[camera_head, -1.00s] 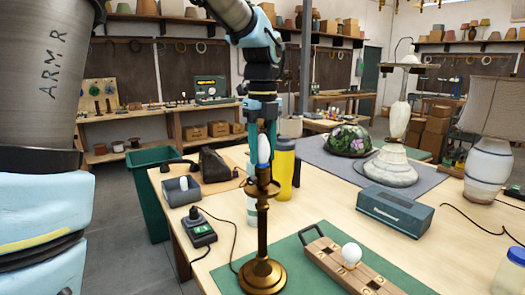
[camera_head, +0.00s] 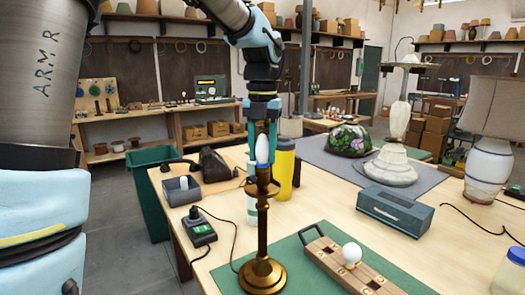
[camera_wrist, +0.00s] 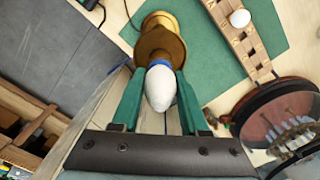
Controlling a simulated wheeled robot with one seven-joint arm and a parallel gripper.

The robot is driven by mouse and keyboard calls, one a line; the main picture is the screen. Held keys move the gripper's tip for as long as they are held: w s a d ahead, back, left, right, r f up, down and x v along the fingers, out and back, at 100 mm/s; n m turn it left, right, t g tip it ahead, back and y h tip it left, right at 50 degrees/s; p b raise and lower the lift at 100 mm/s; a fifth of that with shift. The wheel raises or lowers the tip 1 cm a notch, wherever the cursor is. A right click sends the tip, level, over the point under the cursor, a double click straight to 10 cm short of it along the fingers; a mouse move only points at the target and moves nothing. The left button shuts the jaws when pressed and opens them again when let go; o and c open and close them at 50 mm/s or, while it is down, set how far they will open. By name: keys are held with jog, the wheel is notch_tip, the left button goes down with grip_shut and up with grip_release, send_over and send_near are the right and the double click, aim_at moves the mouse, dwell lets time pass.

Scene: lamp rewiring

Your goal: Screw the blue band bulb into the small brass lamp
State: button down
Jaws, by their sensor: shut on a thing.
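The small brass lamp (camera_head: 262,230) stands upright on the green mat (camera_head: 225,278), its cup-shaped top at the upper end of the stem. My gripper (camera_head: 262,140) points down over the lamp and is shut on the blue band bulb (camera_head: 262,150), a white bulb. In the wrist view the bulb (camera_wrist: 161,88) sits between the two green fingers (camera_wrist: 160,105), its blue band facing the brass top of the lamp (camera_wrist: 160,42). The bulb's lower end is at the lamp's top; I cannot tell whether it is seated in the socket.
A wooden bulb rack (camera_head: 345,268) with a white bulb (camera_head: 352,252) lies right of the lamp. A yellow bottle (camera_head: 285,165) stands close behind the gripper.

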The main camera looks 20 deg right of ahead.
jog(key=shift+m, duration=0.7)
jog(key=shift+c, duration=1.7)
grip_release()
